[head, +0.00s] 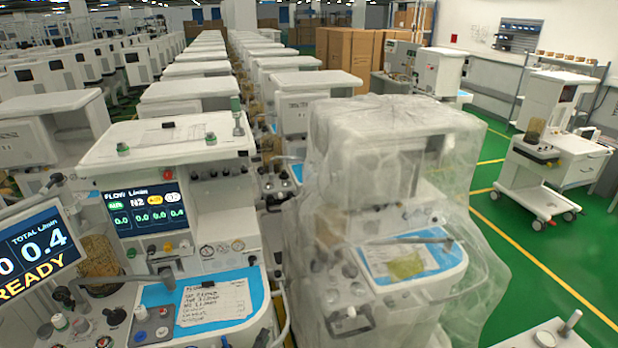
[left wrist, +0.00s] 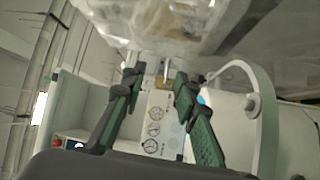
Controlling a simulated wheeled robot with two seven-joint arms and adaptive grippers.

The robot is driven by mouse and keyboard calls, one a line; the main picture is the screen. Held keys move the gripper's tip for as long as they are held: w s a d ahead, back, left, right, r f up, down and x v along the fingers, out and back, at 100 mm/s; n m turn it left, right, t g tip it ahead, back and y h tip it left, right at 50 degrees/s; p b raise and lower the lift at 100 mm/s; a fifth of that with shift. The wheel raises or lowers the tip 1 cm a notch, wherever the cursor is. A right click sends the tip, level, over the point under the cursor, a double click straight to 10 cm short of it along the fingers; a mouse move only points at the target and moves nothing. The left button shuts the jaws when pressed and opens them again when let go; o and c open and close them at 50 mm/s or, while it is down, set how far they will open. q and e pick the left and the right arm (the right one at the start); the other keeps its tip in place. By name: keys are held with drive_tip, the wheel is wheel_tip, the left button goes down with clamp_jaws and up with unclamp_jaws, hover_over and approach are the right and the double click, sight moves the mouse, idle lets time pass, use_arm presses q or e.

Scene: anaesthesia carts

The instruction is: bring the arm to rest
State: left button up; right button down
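My left gripper (left wrist: 157,80) shows in the left wrist view with its two green and black fingers spread apart. I see nothing held between them. Behind the gap is a pale panel with several round gauges (left wrist: 153,130). I cannot make out the left gripper clearly in the head view. My right gripper is not in view. The anaesthesia cart (head: 165,138) in front of me has a lit flow screen (head: 147,209) and a clipboard (head: 213,302) on its blue worktop.
A plastic-wrapped cart (head: 385,150) stands close on the right. A lit monitor (head: 35,247) reading READY is at the left edge. Rows of carts fill the back. Another cart (head: 548,150) stands far right, with open green floor (head: 515,245) before it. A curved pale handle (left wrist: 268,115) is right of the fingers.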

use_arm(q)
drive_tip(key=s+a+f+m+g+y, duration=0.1)
drive_tip(key=s+a+f+m+g, duration=0.4)
drive_tip(key=s, duration=0.4)
drive_tip(key=s+a+f+m+g+y, duration=0.1)
drive_tip(key=s+a+f+m+g, duration=0.1)
drive_tip(key=s+f+m+g, duration=0.35)
drive_tip(key=s+a+f+m+g+y, duration=0.1)
drive_tip(key=s+a+f+g+y, duration=0.15)
drive_tip(key=s+a, duration=0.6)
drive_tip(key=s+a+f+m+g+y, duration=0.15)
drive_tip(key=s+a+y, duration=0.35)
drive_tip(key=s, duration=0.6)
wheel_tip(320, 180, down, 27)
drive_tip(key=s+g+h, duration=0.1)
drive_tip(key=g+h, duration=0.1)
drive_tip(key=s+f, duration=2)
drive_tip(key=shift+s+d+m+g, duration=0.25)
drive_tip(key=shift+s+m+g, duration=0.05)
drive_tip(key=shift+s+g, duration=0.15)
